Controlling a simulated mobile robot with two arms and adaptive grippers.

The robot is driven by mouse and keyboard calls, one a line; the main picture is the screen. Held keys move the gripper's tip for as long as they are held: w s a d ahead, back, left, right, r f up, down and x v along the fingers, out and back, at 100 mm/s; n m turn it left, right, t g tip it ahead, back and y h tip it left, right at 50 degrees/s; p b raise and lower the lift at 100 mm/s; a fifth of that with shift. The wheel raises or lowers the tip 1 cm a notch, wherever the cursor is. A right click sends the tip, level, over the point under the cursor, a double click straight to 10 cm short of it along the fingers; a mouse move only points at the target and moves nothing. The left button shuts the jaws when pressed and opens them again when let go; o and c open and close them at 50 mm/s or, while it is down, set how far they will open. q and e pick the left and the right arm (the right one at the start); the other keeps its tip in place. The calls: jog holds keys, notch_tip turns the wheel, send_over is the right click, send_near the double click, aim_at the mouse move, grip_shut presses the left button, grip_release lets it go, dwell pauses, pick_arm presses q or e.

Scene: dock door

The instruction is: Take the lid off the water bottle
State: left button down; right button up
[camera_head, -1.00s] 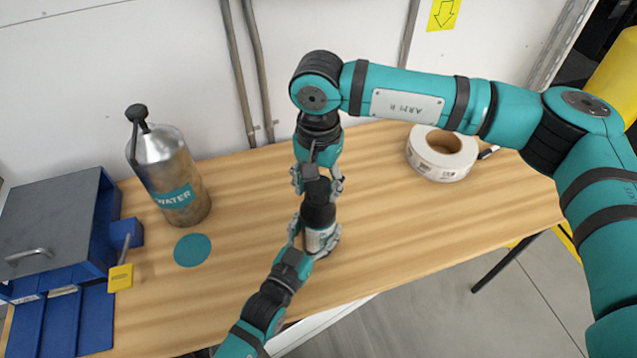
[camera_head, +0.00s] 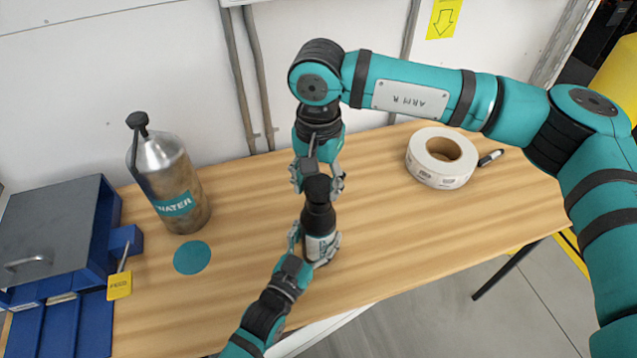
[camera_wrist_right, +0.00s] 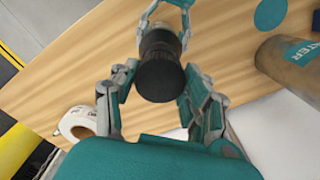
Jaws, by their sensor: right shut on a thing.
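The lid fills the space between the fingers in the right wrist view (camera_wrist_right: 161,80). I cannot tell whether the lid and bottle still touch. A metal bottle labelled WATER (camera_head: 166,170), with a black cap, stands apart at the left.
A blue box with a grey lid (camera_head: 55,225) and a yellow padlock (camera_head: 119,286) are at the left. A teal disc (camera_head: 192,257) lies before the metal bottle. A label roll (camera_head: 424,172) and a marker (camera_head: 490,158) lie right. The front right tabletop (camera_head: 430,225) is clear.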

aim_at(319, 183)
jog(key=shift+r, duration=1.55)
pick_arm(q)
jog(key=shift+c, duration=0.4)
grip_release()
